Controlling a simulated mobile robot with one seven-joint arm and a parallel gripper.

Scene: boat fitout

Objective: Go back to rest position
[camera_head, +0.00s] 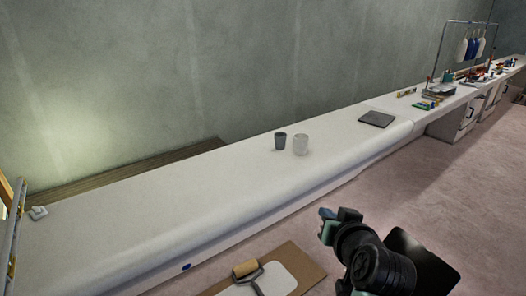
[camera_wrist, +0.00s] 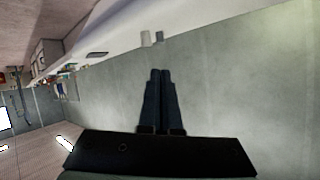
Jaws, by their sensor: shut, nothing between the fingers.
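My gripper (camera_head: 328,214) is at the lower right of the head view, in front of the white bench and apart from it. In the wrist view, my gripper's two dark fingers (camera_wrist: 161,72) lie side by side, shut with nothing between them. A dark grey cup (camera_head: 280,141) and a pale cup (camera_head: 300,145) stand upright close together on the bench (camera_head: 170,215). The two cups also show small at the top of the wrist view, beyond the fingertips. My gripper touches neither of them.
A paint roller (camera_head: 246,270) lies on a brown board with a white sheet at the bottom. A dark flat panel (camera_head: 376,119) lies farther along the bench. Tools and hanging bottles (camera_head: 470,48) are at the far right. The pinkish floor (camera_head: 430,180) beside the bench is clear.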

